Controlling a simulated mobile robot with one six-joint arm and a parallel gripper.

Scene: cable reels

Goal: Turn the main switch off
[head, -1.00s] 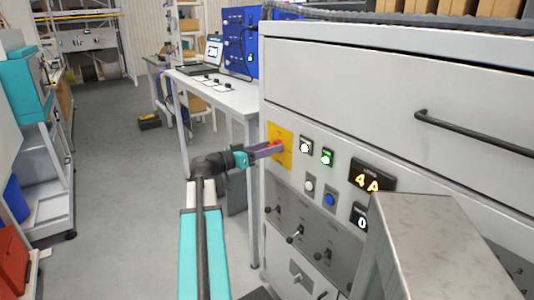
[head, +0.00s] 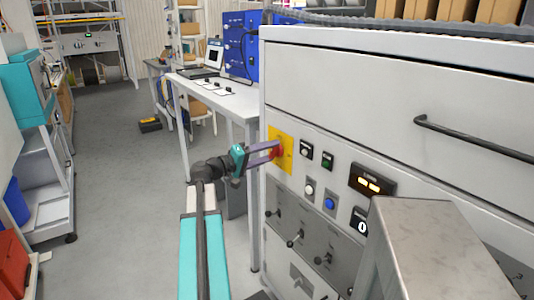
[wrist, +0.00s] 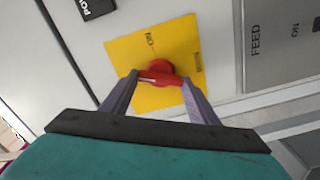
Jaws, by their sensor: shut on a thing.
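The main switch is a red rotary knob (wrist: 160,72) on a yellow plate (wrist: 188,40), mounted on the front panel of the grey cabinet. An "ON" mark shows on the plate. In the head view the knob (head: 277,152) sits near the panel's left edge on its yellow plate (head: 287,145). My gripper (wrist: 160,80) is shut on the knob's handle, one finger at each end of it. In the head view my gripper (head: 274,150) reaches the knob from the left. The handle lies across the line to the "ON" mark.
Right of the plate are indicators and buttons, including a blue button (head: 330,203). A display (head: 372,182) shows two orange dashes. Below is a row of toggle switches (head: 296,238). A metal box (head: 430,250) stands at the front right.

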